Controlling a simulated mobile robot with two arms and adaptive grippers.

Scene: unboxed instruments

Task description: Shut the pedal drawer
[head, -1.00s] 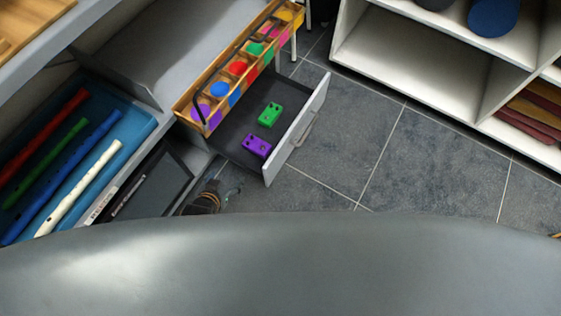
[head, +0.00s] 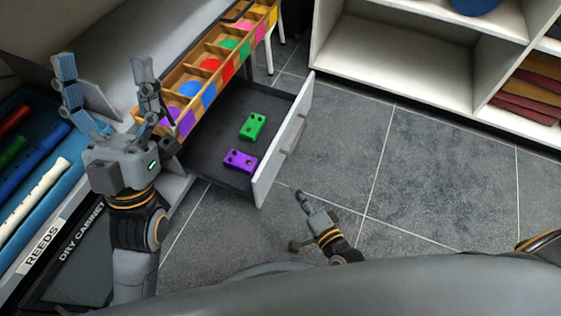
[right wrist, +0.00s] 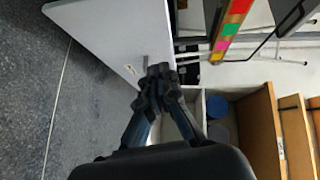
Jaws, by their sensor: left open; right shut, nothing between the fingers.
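The pedal drawer (head: 215,160) stands open in the head view, with a dark inside and a white front panel (head: 284,145) bearing a handle. A green pedal (head: 253,126) and a purple pedal (head: 240,161) lie in it. My left gripper (head: 103,64) is open and empty, left of the drawer by the wooden tray. My right gripper (head: 301,194) is shut and empty, low in the picture, in front of the drawer's front panel and apart from it in the picture. In the right wrist view the shut fingers (right wrist: 157,72) overlap the edge of a white panel (right wrist: 112,35), which looks like the drawer front.
A wooden tray (head: 205,50) with coloured compartments stands above the drawer. A blue tray (head: 72,150) of coloured recorders lies at the left, above a compartment labelled DRY CABINET (head: 82,232). White shelves (head: 400,65) stand at the back right. The tiled floor (head: 420,180) between is clear.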

